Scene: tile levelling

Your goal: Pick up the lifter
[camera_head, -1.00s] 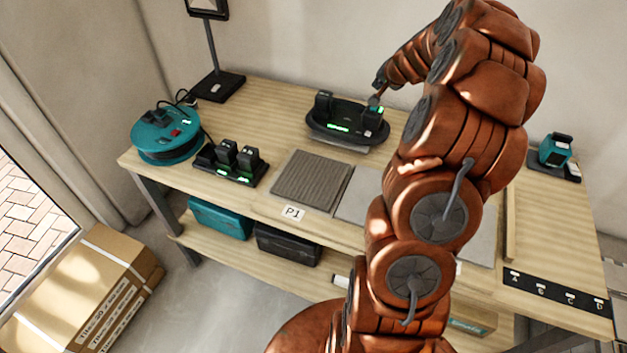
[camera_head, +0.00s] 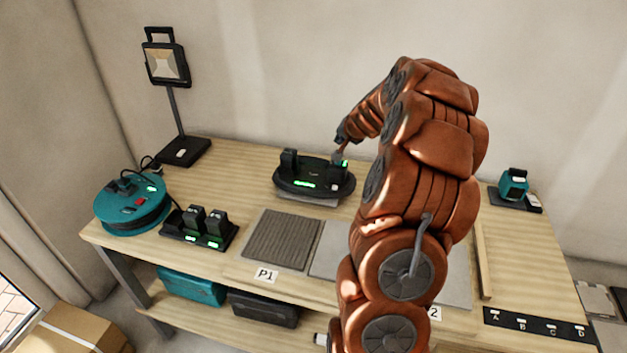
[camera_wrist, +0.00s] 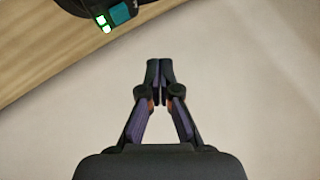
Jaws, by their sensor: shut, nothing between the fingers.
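The lifter is most likely the black oval device (camera_head: 312,187) with two upright posts and green lights, resting on a grey tile (camera_head: 322,202) at the back middle of the workbench. In the wrist view, a dark edge with a teal patch and green-white lights (camera_wrist: 112,18) shows at the top left. It appears to be part of this device. My gripper (camera_wrist: 153,65) is shut and empty, pointing away from the bench's edge over pale wall. In the head view, my gripper (camera_head: 340,154) is small, near the device's right post; whether it touches cannot be told.
A teal cable reel (camera_head: 132,205) and a black charger with batteries (camera_head: 200,228) stand on the left. A work lamp (camera_head: 166,62) rises behind them. A ribbed tile (camera_head: 282,240) lies in front. A teal device (camera_head: 513,184) sits at the back right. My arm hides the middle right.

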